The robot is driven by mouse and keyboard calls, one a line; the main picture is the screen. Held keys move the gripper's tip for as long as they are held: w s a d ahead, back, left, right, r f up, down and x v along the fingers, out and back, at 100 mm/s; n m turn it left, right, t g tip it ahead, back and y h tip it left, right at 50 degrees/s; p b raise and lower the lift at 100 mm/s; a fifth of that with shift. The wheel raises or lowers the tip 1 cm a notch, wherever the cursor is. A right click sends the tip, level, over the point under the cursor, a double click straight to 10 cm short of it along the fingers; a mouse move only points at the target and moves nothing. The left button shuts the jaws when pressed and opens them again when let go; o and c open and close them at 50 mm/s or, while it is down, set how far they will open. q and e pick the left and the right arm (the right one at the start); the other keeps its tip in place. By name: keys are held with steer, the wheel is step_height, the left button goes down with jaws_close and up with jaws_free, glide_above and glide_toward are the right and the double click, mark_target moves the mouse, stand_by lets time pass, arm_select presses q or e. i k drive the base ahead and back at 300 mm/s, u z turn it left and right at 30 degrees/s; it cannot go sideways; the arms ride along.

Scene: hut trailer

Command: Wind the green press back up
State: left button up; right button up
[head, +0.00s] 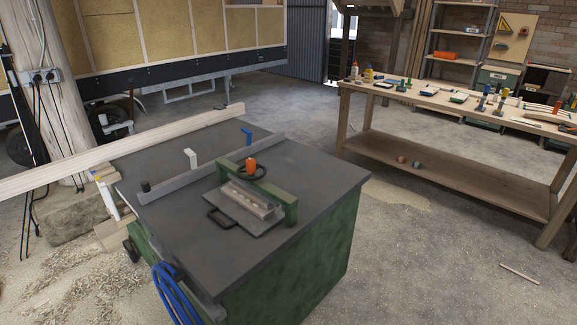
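The green press (287,208) stands on the dark top of a green cabinet (318,177) in the middle of the head view. It is a green bridge-like frame with a dark handwheel (262,174) and an orange knob (252,163) on its top bar. Under the bar lies a grey plate (235,212) with a dark loop handle at its near left edge. A pale ribbed piece lies on the plate below the bar. I cannot tell whether the press touches this piece. Neither of my grippers is in view.
A grey fence rail (208,172) crosses the cabinet top behind the press. A long timber beam (130,146) runs along its far left side. A blue hose (170,290) hangs at the front. A wooden workbench (450,103) with tools stands right. Open floor (400,255) lies between.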

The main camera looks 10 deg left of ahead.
mark_target(251, 166)
steer(key=z, duration=0.8)
steer(key=i, duration=1.15)
steer(key=u, duration=0.1)
